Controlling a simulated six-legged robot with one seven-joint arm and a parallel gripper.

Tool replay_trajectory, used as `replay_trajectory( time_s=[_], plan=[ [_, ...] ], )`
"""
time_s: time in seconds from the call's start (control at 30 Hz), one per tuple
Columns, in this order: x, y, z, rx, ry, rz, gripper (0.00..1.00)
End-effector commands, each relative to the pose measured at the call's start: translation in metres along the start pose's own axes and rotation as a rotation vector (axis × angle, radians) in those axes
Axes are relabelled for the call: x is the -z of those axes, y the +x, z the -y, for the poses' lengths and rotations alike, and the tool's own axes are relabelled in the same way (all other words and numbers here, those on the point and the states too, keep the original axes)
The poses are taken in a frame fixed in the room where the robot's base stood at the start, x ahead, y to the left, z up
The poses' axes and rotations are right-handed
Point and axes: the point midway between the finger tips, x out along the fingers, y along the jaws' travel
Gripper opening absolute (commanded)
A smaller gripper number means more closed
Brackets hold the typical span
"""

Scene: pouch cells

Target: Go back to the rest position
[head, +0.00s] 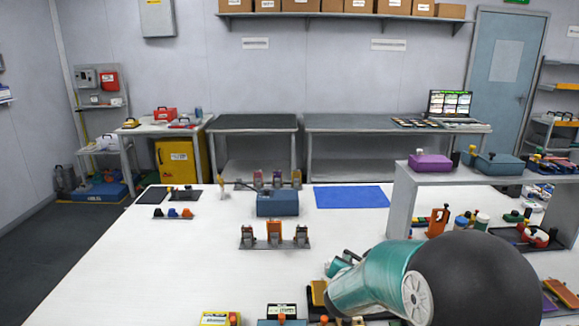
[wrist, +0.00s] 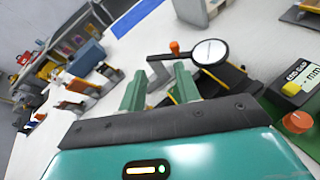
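My gripper (wrist: 160,86) shows two green fingers in the wrist view, standing apart with nothing between them. In the head view my gripper (head: 342,264) is low over the white table, right of centre, and its fingertips are small and partly hidden by my teal and black arm. In the wrist view a round dial gauge (wrist: 210,52) on a dark stand lies just beyond and right of the fingers. I cannot tell how far the fingertips are from it.
The white table (head: 130,255) is clear at left. A blue box (head: 277,204), a blue mat (head: 352,197) and a rack of clamps (head: 274,237) stand beyond the gripper. A grey raised shelf (head: 404,200) is at right. A gap meter (wrist: 300,85) is close at right in the wrist view.

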Motion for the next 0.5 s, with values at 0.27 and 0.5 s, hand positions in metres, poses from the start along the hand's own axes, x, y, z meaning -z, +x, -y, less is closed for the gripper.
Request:
replay_trajectory(
  time_s=[0.27,0.5],
  plan=[
    [-0.080,-0.077,0.072,0.294,0.554,0.110,0.32],
    [-0.095,-0.155,0.122,0.513,1.058,0.146,0.32]
  ],
)
